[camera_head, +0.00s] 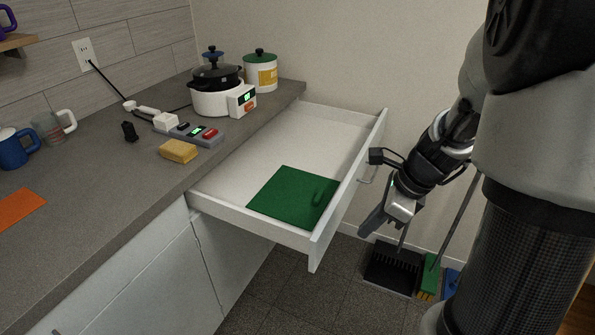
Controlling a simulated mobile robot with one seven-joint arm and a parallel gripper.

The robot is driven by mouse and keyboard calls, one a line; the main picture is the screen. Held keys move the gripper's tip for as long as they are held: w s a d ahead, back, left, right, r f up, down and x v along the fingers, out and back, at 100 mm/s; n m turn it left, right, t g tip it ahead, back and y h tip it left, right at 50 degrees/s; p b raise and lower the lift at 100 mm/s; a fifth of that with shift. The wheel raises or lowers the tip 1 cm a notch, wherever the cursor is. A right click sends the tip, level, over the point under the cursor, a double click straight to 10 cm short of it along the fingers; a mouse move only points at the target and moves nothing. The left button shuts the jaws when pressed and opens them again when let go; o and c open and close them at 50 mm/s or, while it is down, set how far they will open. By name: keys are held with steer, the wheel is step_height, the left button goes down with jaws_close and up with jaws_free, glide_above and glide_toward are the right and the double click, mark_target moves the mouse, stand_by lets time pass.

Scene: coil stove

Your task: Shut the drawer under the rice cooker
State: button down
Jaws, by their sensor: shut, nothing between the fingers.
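The white drawer (268,223) under the counter is pulled far out, and its front panel (347,192) faces right. A green board (283,194) with a raised handle lies inside it. The rice cooker (211,101), white with a dark lid and a lit green display, stands on the counter at the back, above the drawer. My gripper (372,226) is shut and empty. It points down and left, to the right of the drawer front, on its outer side. I cannot tell whether it touches the front.
A power strip (197,134), a yellow sponge (178,151) and a green-lidded canister (260,74) stand on the counter (95,195). A dustpan (392,268) and a green brush (430,276) are on the floor below my gripper.

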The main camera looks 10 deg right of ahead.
steer(key=w+a+f+b, duration=0.4)
steer(key=a+f, duration=0.2)
steer(key=f, duration=0.3)
steer(key=shift+w+a+f+m, duration=0.15)
steer(key=shift+f+m, duration=0.15)
steer(key=shift+f, duration=0.1)
